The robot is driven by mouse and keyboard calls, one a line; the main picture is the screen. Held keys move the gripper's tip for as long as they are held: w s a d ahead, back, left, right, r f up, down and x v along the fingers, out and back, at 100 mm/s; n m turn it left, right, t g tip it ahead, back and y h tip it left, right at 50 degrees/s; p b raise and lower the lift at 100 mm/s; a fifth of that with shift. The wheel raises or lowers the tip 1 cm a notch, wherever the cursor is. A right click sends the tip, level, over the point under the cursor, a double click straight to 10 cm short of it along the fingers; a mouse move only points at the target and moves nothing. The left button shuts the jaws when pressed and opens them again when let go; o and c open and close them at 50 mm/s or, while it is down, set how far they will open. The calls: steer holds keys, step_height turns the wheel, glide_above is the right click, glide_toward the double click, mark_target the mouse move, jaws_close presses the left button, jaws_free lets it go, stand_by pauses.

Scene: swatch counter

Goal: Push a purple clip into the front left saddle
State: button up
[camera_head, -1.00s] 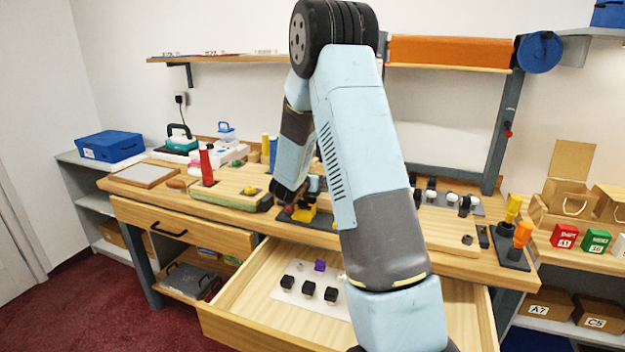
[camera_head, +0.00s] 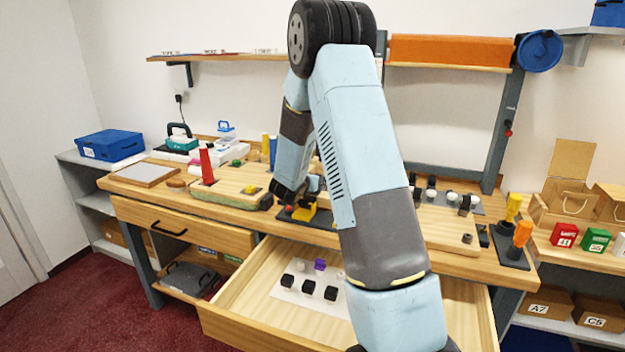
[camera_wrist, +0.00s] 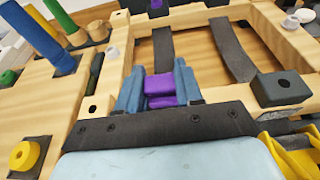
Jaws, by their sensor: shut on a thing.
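My gripper (camera_wrist: 160,74) is shut on a purple clip (camera_wrist: 160,91), which shows between its blue-grey fingers in the wrist view. They are over the near side of a wooden frame with dark straps across its opening. I cannot tell what lies directly under the held clip. Another purple piece (camera_wrist: 157,4) shows in a dark block at the far side. In the head view my arm hides most of the frame.
The open drawer (camera_head: 235,308) holds another purple clip (camera_head: 320,264) and several black and white ones.

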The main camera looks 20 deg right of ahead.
steer(key=shift+f, duration=0.2)
steer(key=o, duration=1.2)
steer(key=shift+c, duration=0.2)
steer(key=shift+o, duration=0.5)
steer(key=shift+o, duration=1.1)
steer(key=shift+r, duration=0.1)
steer(key=shift+r, duration=2.9)
